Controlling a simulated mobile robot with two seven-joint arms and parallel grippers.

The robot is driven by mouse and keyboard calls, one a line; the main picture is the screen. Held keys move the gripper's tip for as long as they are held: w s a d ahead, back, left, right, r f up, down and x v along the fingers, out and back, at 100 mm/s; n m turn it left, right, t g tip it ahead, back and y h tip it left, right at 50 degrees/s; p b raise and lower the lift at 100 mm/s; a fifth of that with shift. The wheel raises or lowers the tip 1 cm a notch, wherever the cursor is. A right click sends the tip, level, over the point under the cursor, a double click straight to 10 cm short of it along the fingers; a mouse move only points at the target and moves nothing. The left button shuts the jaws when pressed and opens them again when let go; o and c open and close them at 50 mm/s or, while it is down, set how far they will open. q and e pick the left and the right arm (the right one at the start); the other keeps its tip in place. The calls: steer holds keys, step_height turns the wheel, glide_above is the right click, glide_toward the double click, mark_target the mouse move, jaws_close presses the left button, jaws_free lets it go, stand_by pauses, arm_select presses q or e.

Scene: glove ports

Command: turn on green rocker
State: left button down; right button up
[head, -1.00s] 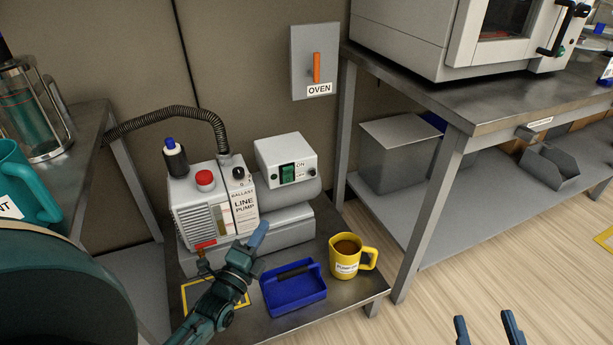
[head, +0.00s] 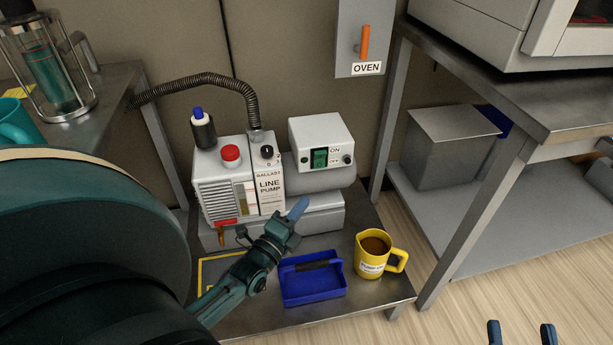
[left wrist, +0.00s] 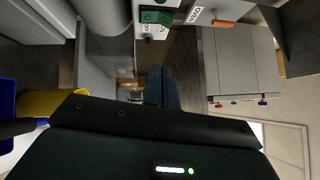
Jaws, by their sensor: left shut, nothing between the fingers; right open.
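The green rocker (head: 320,158) sits on the front of a white switch box on the pump, beside an "ON" label. It also shows in the left wrist view (left wrist: 155,17) at the top. My left gripper (head: 298,209) is shut and empty, in front of the pump, below and left of the rocker and apart from it. In the left wrist view its shut fingers (left wrist: 163,88) point away from the camera. My right gripper (head: 522,334) is open and empty at the bottom right edge, over the floor.
The line pump (head: 240,185) has a red knob (head: 231,155) and a black hose (head: 215,82). A blue tray (head: 312,284) and a yellow mug (head: 373,256) of brown liquid stand in front. An oven switch (head: 365,42) hangs on the wall. A metal bench (head: 480,85) stands right.

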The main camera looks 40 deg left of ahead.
arm_select(q)
steer(key=b, duration=0.3)
glide_toward(325, 157)
steer(key=w+d, duration=0.3)
steer(key=w+a, duration=0.1)
steer(key=w+a+b, duration=0.1)
steer(key=a, duration=0.1)
steer(key=shift+w+a+r, duration=0.15)
steer(key=shift+w+r, duration=0.15)
steer(key=shift+r, duration=0.1)
arm_select(e)
steer(key=shift+w+a+r+m+y, duration=0.1)
steer(key=shift+a+r+m+y, duration=0.2)
steer(key=shift+y, duration=0.4)
steer(key=shift+a, duration=0.1)
